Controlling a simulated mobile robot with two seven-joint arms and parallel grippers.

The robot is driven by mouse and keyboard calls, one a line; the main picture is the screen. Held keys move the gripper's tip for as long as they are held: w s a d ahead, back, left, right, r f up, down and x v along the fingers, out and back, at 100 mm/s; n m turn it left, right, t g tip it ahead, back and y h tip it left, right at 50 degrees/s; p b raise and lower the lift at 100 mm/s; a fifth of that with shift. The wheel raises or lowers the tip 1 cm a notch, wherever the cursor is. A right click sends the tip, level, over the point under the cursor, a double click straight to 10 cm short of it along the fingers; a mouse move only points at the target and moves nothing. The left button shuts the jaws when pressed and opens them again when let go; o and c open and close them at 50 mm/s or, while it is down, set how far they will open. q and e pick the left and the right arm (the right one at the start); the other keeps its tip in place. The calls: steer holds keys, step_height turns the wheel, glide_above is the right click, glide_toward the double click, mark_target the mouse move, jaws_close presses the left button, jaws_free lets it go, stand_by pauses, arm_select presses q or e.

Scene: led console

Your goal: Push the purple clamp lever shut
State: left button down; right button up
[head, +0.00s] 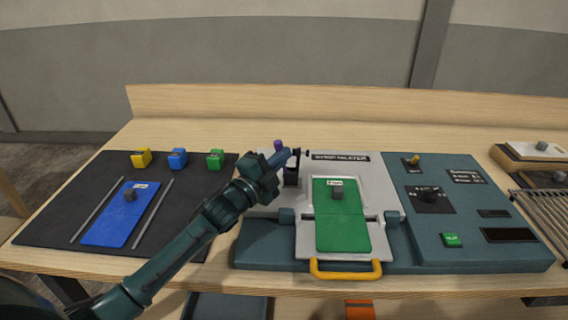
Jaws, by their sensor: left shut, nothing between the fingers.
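The purple clamp lever (278,146) shows its rounded purple end at the back left of the grey console plate. Its lower part is hidden behind my left gripper. A dark clamp block (291,172) stands just right of it. My left gripper (284,156) is shut and empty, its fingertips beside the lever and clamp block. I cannot tell whether it touches the lever. The lever end points up. My right gripper is not in view.
A green board (330,235) with a grey knob lies on the console plate, with a yellow handle (345,274) in front. A teal control panel (470,215) is at right. A dark mat (60,215) at left holds a blue board (112,225) and yellow, blue and green blocks behind.

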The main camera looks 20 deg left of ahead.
arm_select(q)
steer(key=shift+s+a+f+n+t+y+b, duration=0.15)
steer(key=shift+a+f+n+t+y+b, duration=0.15)
steer(key=shift+a+f+n+t+b, duration=0.35)
steer(key=shift+s+a+r+n, duration=0.15)
steer(key=shift+a+r+n, duration=0.1)
steer(key=shift+a, duration=0.1)
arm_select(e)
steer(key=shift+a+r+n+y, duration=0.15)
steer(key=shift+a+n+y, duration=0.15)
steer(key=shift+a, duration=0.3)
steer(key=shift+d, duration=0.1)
arm_select(q)
steer(key=shift+s+a+f, duration=0.1)
steer(key=shift+s+f, duration=0.1)
steer(key=shift+s, duration=0.2)
steer(key=b+v, duration=0.1)
steer(key=v, duration=0.9)
steer(key=shift+s+a+b, duration=0.2)
steer(key=shift+s+b, duration=0.15)
steer(key=shift+s, duration=0.05)
steer(key=shift+s+a+f, duration=0.15)
steer(key=shift+s+a, duration=0.05)
steer(key=shift+s, duration=0.45)
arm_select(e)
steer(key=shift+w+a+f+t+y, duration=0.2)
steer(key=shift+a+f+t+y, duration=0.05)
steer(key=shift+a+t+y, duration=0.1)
